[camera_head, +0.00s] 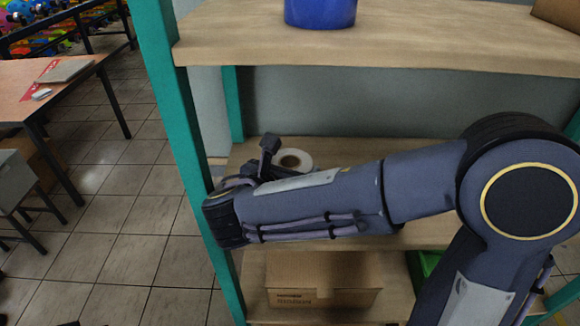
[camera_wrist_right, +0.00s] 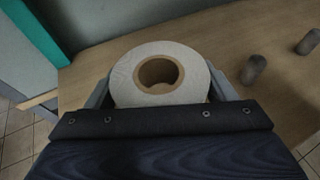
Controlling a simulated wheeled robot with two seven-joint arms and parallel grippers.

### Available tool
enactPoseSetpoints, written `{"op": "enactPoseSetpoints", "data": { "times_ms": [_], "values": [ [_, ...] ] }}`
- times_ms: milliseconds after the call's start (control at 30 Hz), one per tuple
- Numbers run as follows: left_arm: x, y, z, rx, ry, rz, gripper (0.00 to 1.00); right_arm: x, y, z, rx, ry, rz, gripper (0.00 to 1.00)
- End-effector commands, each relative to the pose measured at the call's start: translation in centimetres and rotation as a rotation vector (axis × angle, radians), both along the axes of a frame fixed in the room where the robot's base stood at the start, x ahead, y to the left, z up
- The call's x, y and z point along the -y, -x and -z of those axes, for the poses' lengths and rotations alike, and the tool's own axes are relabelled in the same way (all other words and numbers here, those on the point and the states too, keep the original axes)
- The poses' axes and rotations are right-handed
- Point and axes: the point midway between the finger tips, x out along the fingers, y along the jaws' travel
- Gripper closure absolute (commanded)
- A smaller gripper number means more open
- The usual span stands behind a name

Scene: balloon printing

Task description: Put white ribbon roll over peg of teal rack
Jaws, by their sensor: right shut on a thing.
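The white ribbon roll (camera_wrist_right: 126,78) sits between the two fingers of my right gripper (camera_wrist_right: 162,92), its brown core facing the wrist camera. My right gripper is shut on it. In the head view the roll (camera_head: 305,156) shows partly behind my right forearm, over the middle shelf of the teal rack (camera_head: 168,100). Whether it touches the shelf I cannot tell. Two short grey pegs (camera_wrist_right: 254,69) (camera_wrist_right: 308,42) stand on the wooden shelf to the right of the roll in the right wrist view, apart from it. My forearm hides them in the head view. My left gripper is not in view.
The rack's upper shelf (camera_head: 400,45) holds a blue container (camera_head: 320,12) and overhangs the middle shelf. A cardboard box (camera_head: 320,282) and a green item (camera_head: 428,262) are on the lower shelf. A teal post (camera_wrist_right: 36,30) stands at the left. A table (camera_head: 45,85) is farther left.

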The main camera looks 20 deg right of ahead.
Motion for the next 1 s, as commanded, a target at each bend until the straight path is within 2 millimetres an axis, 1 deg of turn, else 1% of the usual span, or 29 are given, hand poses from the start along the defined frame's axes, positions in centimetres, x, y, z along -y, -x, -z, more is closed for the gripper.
{"op": "enactPoseSetpoints", "data": {
  "times_ms": [33, 367, 800, 1000],
  "values": [
    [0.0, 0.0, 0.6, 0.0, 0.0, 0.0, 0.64, 0.0, 0.0, 0.6, 0.001, 0.0, 0.0, 0.51],
    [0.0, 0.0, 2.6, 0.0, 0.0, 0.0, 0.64, 0.0, 0.0, 2.5, 0.001, 0.0, 0.0, 0.51],
    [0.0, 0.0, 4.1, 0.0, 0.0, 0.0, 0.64, 0.0, 0.0, 5.0, 0.001, -0.001, 0.0, 0.51],
    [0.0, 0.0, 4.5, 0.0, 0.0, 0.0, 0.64, 0.0, 0.0, 5.7, 0.001, 0.001, 0.0, 0.51]
  ]
}}
